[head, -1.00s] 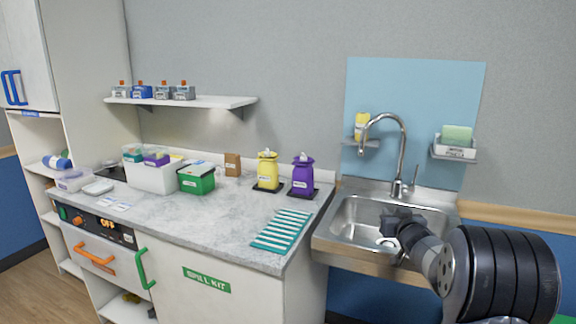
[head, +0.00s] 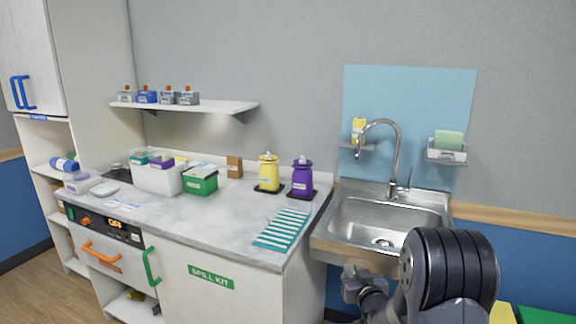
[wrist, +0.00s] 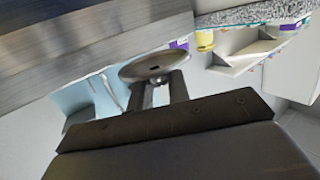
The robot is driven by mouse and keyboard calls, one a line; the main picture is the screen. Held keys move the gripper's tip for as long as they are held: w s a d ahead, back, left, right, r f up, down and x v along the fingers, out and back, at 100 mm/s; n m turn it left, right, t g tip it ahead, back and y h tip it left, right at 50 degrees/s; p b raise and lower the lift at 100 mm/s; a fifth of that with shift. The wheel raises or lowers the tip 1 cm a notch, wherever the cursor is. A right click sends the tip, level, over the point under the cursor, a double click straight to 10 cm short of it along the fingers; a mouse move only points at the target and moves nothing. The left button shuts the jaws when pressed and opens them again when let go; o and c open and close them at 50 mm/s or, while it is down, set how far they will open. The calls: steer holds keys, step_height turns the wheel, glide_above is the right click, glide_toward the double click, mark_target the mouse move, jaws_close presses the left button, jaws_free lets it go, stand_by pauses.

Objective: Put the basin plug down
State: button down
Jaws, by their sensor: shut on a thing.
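The basin plug (wrist: 155,66) is a round metal disc with a short stem. In the wrist view it sits at the tips of my gripper (wrist: 158,90), whose two fingers are shut on its stem. In the head view my arm's wrist end is low in front of the sink (head: 345,226), outside the basin. The fingertips and the plug cannot be made out there. The drain (head: 384,243) shows in the basin floor.
The marble counter (head: 225,218) left of the sink holds a teal striped mat (head: 283,229), a purple bottle (head: 302,178), a yellow bottle (head: 268,172) and a green box (head: 200,180). A curved tap (head: 398,150) rises behind the basin. The counter's front middle is clear.

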steer(key=s+a+f+h+p, duration=0.1)
steer(key=s+f, duration=0.4)
steer(key=s, duration=0.4)
steer(key=s+a+f+m+h+p, duration=0.1)
steer(key=s+a+f, duration=0.1)
steer(key=s+f, duration=0.4)
steer(key=s, duration=0.3)
steer(key=shift+m+p, duration=0.3)
steer(key=shift+p, duration=0.05)
steer(key=shift+f, duration=0.15)
